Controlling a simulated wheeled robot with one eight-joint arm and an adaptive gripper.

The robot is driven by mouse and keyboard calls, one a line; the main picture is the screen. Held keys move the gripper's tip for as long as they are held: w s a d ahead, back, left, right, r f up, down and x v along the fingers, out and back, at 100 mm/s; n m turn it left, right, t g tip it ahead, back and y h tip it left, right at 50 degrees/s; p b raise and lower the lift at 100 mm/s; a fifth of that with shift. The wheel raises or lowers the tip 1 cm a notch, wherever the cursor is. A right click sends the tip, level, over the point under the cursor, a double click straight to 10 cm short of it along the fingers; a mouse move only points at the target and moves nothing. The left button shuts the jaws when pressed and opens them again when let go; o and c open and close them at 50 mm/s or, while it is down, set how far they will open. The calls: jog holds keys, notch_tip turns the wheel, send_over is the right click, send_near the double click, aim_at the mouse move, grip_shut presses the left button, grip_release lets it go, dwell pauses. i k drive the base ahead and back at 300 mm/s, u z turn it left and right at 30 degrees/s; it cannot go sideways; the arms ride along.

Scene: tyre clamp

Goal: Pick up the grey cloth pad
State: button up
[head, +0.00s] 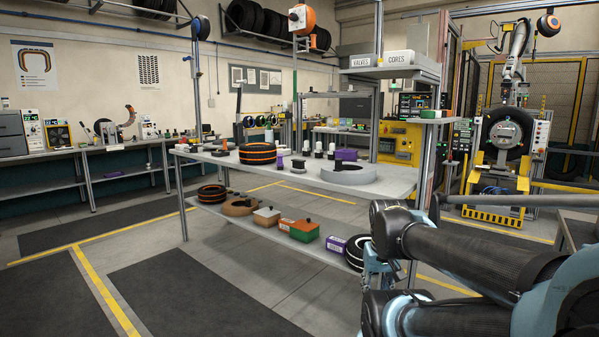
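I cannot pick out a grey cloth pad with certainty in the head view. The workbench (240,166) in the middle carries several small items and a wide, low grey ring (348,174) towards its right end; its material is not clear. My arm reaches in from the right with dark, light-blue-trimmed links. Light-blue parts at its near end, which seem to be my gripper (374,268), show in front of the bench's right end. Its fingers are not clear, and nothing is visibly held. My arm hides part of the lower shelf's right end.
An orange-striped black tyre (257,153) stands on the bench. A tall post rises from the bench. Open floor with dark mats (190,290) lies in front and left.

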aim_at(298, 166)
jog(key=z, duration=0.05)
jog(key=i, duration=1)
jog(key=u, duration=0.05)
